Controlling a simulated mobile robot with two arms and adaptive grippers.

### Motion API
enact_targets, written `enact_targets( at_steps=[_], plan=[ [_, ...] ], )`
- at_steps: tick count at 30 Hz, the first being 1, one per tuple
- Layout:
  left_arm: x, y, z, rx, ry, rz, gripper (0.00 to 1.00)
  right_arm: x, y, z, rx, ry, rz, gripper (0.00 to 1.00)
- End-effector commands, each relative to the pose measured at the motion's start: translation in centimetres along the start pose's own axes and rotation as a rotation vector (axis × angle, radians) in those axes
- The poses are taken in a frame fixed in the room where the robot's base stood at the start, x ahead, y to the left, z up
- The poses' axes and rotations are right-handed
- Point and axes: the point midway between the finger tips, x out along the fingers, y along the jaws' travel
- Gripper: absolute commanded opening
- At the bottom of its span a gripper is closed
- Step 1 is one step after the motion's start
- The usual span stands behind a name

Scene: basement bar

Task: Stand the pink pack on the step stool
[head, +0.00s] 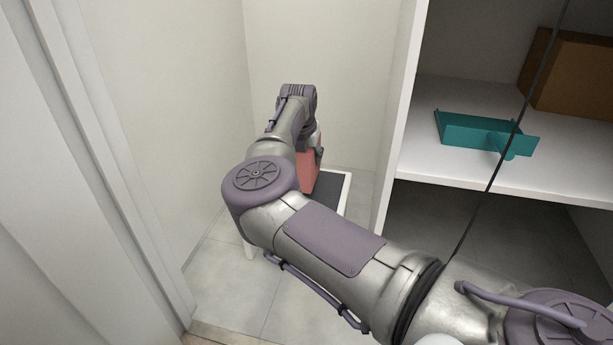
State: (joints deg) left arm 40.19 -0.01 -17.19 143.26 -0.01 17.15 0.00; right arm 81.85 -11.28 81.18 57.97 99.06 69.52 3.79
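The pink pack (309,174) shows in the head view just beyond my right forearm, partly hidden by it. It looks upright, at or just above the dark top of the white-rimmed step stool (331,192); I cannot tell whether it touches. My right arm comes in from the lower right, and its gripper (318,154) is at the pack. The wrist and arm hide most of the fingers, so their grip cannot be made out. Much of the stool is also behind the arm. My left gripper is not in view.
A white shelf unit (403,120) stands close on the right of the stool. A teal dustpan-like item (475,131) and a brown box (568,75) are on its shelf. Walls close in behind and left. Tiled floor (225,265) is clear at the front left.

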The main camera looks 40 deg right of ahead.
Motion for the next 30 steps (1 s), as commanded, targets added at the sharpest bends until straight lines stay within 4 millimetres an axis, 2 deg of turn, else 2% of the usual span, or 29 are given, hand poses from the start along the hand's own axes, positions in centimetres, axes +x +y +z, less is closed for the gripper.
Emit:
enact_targets(
  at_steps=[10, 23, 24, 28, 30],
  plan=[
    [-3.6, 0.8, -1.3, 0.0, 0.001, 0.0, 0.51, 3.8, 0.2, -1.5, 0.0, -0.001, 0.001, 0.11],
    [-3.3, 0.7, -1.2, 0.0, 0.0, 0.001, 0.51, 4.0, 0.2, -1.6, -0.001, 0.0, 0.001, 0.11],
    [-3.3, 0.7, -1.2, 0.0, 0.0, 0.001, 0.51, 4.1, 0.2, -1.7, -0.001, 0.0, 0.001, 0.55],
    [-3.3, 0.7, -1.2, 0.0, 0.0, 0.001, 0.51, 4.0, 0.2, -1.7, -0.001, 0.0, 0.001, 0.76],
    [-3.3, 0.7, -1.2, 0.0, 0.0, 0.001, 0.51, 4.0, 0.2, -1.7, -0.001, 0.0, 0.001, 0.77]
  ],
)
